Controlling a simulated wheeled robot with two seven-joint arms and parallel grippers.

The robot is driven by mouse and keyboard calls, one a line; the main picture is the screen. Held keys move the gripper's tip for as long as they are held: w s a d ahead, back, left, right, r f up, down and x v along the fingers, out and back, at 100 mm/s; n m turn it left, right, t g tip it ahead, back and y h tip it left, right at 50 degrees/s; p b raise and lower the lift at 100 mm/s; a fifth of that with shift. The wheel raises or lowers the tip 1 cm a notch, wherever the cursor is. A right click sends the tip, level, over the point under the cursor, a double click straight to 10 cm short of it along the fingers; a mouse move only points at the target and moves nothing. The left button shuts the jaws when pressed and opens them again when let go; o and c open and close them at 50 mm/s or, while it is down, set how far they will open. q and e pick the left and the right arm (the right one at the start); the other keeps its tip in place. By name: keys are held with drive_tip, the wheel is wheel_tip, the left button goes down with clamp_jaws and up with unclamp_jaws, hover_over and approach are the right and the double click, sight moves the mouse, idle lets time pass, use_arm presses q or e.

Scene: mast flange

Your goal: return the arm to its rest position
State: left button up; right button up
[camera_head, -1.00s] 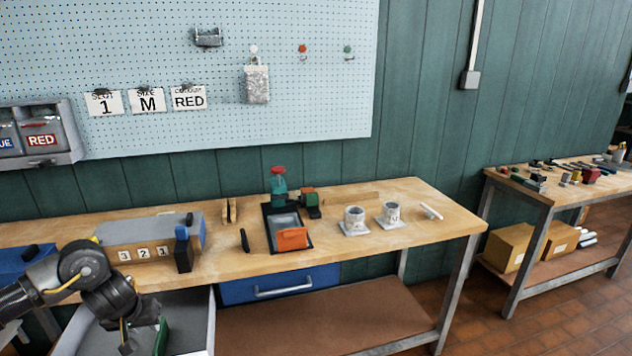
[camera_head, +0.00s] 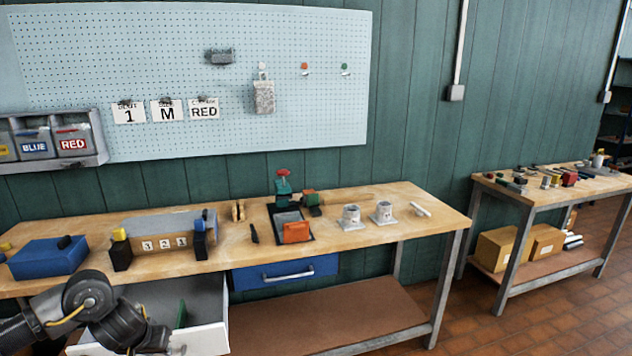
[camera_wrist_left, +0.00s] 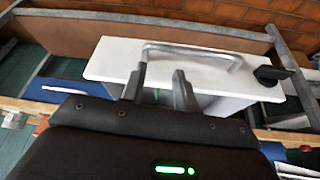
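My left arm (camera_head: 92,300) comes in at the lower left of the head view. It is bent, with its wrist low beside the open drawer (camera_head: 207,338); its fingertips are not clear there. In the left wrist view my left gripper (camera_wrist_left: 160,72) has its two fingers apart with nothing seen between them. The white drawer front (camera_wrist_left: 112,58) and its handle (camera_wrist_left: 205,48) appear beyond the fingers; I cannot tell whether they touch. A green item (camera_head: 181,314) is inside the drawer. My right gripper is not in view.
The workbench (camera_head: 345,246) holds a blue box (camera_head: 48,258), a grey box with number cards (camera_head: 160,226), a black tray and two white cups. A closed blue drawer (camera_head: 285,284) is beside the open one. Brick floor lies right, before a second bench (camera_head: 540,192).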

use_arm(q)
drive_tip(key=s+d+f+m+t+h, duration=0.1)
drive_tip(key=s+d+f+m+h, duration=0.15)
drive_tip(key=d, duration=0.65)
drive_tip(key=s+d+f+m+t+h, duration=0.1)
drive_tip(key=d+f+m, duration=0.2)
drive_tip(key=d, duration=0.6)
drive_tip(key=s+d+f+t, duration=0.1)
drive_tip(key=s+d, duration=0.6)
drive_tip(key=s+a+f+n+g+y, duration=0.15)
drive_tip(key=s+a, duration=0.25)
drive_tip(key=s, duration=0.6)
drive_tip(key=s+a+f+g+y, duration=0.1)
drive_tip(key=s+a+f+g, duration=0.2)
drive_tip(key=s, duration=0.7)
wheel_tip(320, 180, down, 26)
drive_tip(key=s+a+g, duration=0.1)
drive_tip(key=s, duration=0.1)
drive_tip(key=s+a+f, duration=0.1)
drive_tip(key=s+f, duration=0.6)
drive_tip(key=s, duration=0.1)
drive_tip(key=s+a+f+g, duration=0.1)
drive_tip(key=s+a+f, duration=0.1)
drive_tip(key=s+f, duration=0.6)
drive_tip(key=shift+s+a+m, duration=0.25)
drive_tip(key=shift+m, duration=0.05)
